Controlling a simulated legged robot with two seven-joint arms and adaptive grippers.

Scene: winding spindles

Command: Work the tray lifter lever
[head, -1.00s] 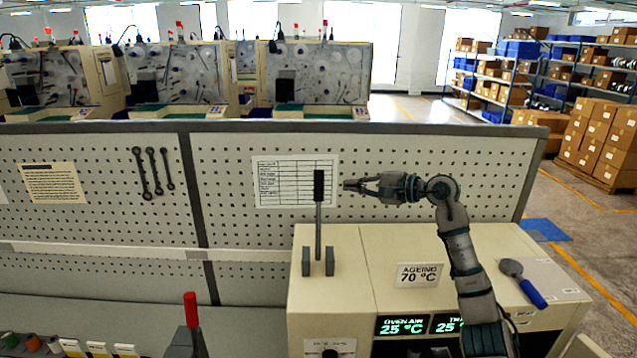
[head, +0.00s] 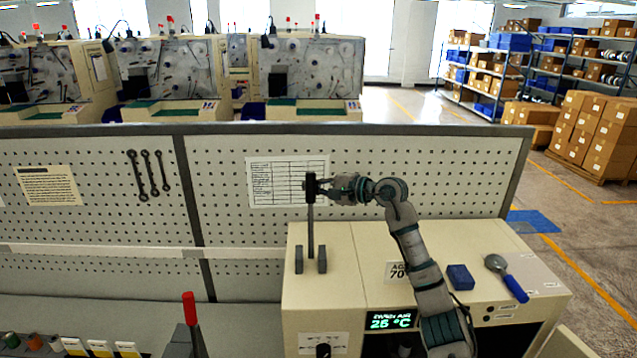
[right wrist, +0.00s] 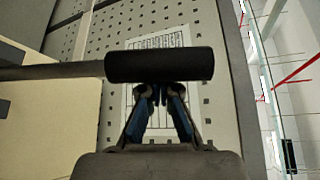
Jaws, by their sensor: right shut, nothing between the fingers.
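The tray lifter lever is a grey rod with a black grip (head: 310,188), standing upright between two grey brackets (head: 310,260) on top of the cream oven cabinet. My right gripper (head: 322,187) is at the right side of the black grip, its fingertips at or very near it. In the right wrist view the black grip (right wrist: 160,65) lies across the picture just beyond the fingertips (right wrist: 160,92). The fingers are together, with nothing between them. I cannot tell whether they touch the grip. My left gripper is not in view.
A blue block (head: 460,277) and a blue-handled tool (head: 507,278) lie on the cabinet to the right of my arm. A pegboard (head: 240,230) stands behind. A red-tipped lever (head: 190,310) stands at the lower left.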

